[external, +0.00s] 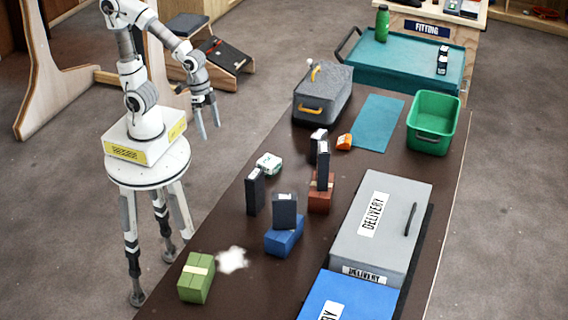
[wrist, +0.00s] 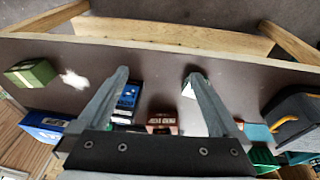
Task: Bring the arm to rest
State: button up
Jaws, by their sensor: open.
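My gripper (external: 207,116) hangs pointing down beside the left edge of the dark table, above the floor and apart from everything. Its two fingers are spread with nothing between them. In the wrist view my gripper (wrist: 158,75) also shows open and empty, with the table and its goods beyond the fingers. My arm is bent, raised from its white base on a round three-legged stand.
A teal cart (external: 400,65) stands behind.

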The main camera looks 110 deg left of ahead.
jog(key=s+a+r+t+p, duration=0.1)
jog(key=s+r+p, duration=0.1)
jog(key=r, duration=0.5)
jog(key=s+a+r+t+y+p, duration=0.1)
jog(key=s+r+t+p, duration=0.1)
jog(key=r, duration=0.6)
jog(key=shift+s+p, duration=0.75)
jog(key=shift+s, duration=0.4)
